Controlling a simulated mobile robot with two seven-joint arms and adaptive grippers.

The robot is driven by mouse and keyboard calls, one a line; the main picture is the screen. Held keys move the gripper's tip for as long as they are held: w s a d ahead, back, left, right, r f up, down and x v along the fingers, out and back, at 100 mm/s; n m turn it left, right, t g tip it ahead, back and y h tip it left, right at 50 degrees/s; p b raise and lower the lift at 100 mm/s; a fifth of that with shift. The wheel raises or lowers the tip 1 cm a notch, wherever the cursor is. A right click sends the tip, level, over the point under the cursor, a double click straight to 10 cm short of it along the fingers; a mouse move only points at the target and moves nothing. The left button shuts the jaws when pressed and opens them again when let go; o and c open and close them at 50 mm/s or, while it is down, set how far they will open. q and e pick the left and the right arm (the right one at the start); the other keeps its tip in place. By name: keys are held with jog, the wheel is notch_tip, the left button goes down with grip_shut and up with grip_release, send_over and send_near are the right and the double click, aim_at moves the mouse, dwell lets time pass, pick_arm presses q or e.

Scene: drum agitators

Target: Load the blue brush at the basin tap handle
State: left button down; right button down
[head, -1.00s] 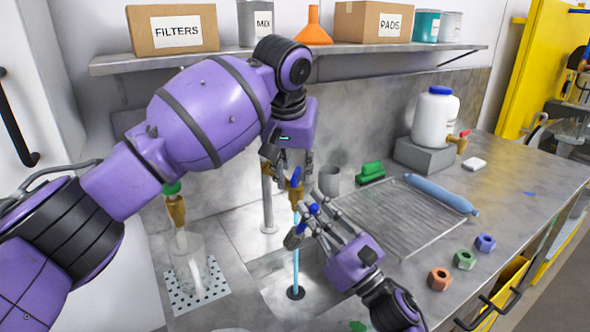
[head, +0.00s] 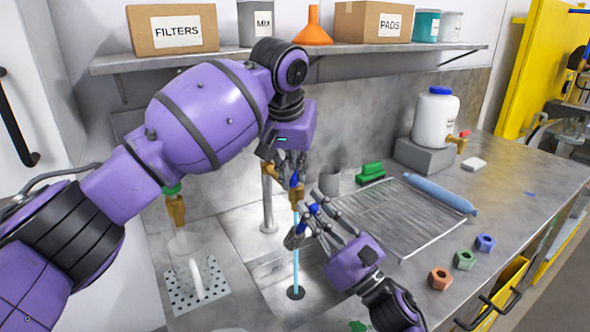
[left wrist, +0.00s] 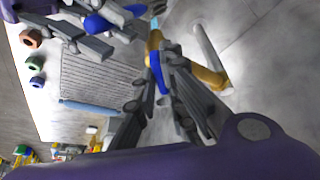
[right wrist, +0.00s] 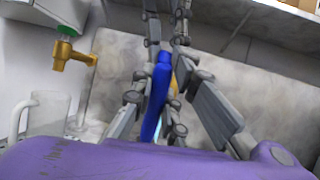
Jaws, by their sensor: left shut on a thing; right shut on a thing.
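The basin tap (head: 297,195) is brass with a blue handle (left wrist: 162,74). A light blue water stream (head: 296,250) falls from it to the drain. My left gripper (head: 292,165) is at the tap from above, shut on the handle, which shows between its fingers in the left wrist view. My right gripper (head: 318,222) is just right of and below the tap, near the stream. It is shut on the blue brush (right wrist: 156,100), which stands tilted between its fingers in the right wrist view. The fingers hide much of the brush; its bristles cannot be made out.
A clear jug (right wrist: 45,115) stands on a perforated plate (head: 180,294) below a second brass tap (head: 176,210) at left. A wire drying rack (head: 395,220), a blue roller-like piece (head: 440,194), a green block (head: 371,172) and coloured nuts (head: 465,260) lie to the right. A shelf runs above.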

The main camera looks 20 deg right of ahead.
pick_arm(q)
jog(key=shift+w+a+m+g+h, duration=0.1)
jog(key=shift+m+g+h, duration=0.25)
jog(key=shift+m, duration=0.95)
jog(key=shift+w+a+m+g+h, duration=0.1)
jog(key=shift+m+g+h, duration=0.25)
jog(key=shift+m, duration=0.95)
jog(key=c, duration=1.8)
grip_release()
jog(key=v, duration=1.2)
jog(key=shift+r, duration=0.1)
jog(key=shift+d, duration=0.1)
